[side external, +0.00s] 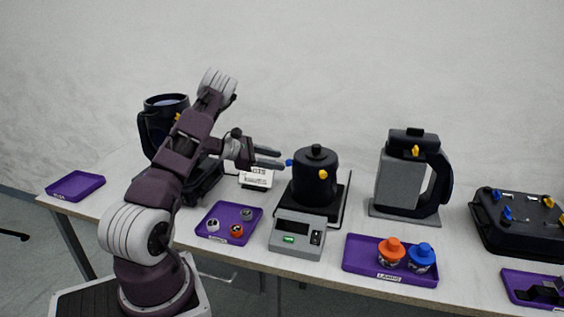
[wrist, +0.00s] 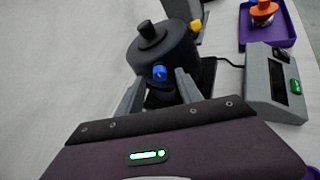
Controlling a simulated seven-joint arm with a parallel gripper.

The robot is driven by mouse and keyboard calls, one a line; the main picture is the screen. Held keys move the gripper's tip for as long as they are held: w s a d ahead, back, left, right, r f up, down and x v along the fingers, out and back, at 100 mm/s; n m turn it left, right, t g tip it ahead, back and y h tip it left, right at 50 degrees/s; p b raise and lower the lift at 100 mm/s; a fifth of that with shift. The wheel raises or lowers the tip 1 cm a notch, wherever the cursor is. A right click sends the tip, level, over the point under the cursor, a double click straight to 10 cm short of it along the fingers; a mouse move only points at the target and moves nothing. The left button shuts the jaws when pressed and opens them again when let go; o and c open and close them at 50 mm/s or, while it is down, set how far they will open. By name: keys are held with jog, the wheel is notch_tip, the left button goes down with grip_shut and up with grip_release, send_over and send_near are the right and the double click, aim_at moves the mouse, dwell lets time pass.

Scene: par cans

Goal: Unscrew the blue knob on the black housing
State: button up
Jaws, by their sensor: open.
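The black housing (side external: 315,183) is an upright cylinder with a black cap on top, standing on a dark plate. It also shows in the wrist view (wrist: 167,48). The small blue knob (side external: 289,162) sticks out of its side towards my gripper, and in the wrist view the blue knob (wrist: 160,73) appears between the two fingers. My gripper (side external: 282,158) is open and empty, roughly level with the knob, its fingertips close to it. In the wrist view my gripper (wrist: 161,77) has one finger on each side of the knob; contact cannot be told.
A yellow knob (side external: 323,174) is on another side of the housing. A grey box with a display (side external: 297,236) stands in front. Purple trays with small parts (side external: 229,222) and orange and blue lamps (side external: 390,273) lie along the front. A grey-and-black jug-like unit (side external: 400,180) stands right.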

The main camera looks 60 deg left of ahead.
aim_at(289, 163)
jog(key=shift+x, duration=1.4)
grip_shut()
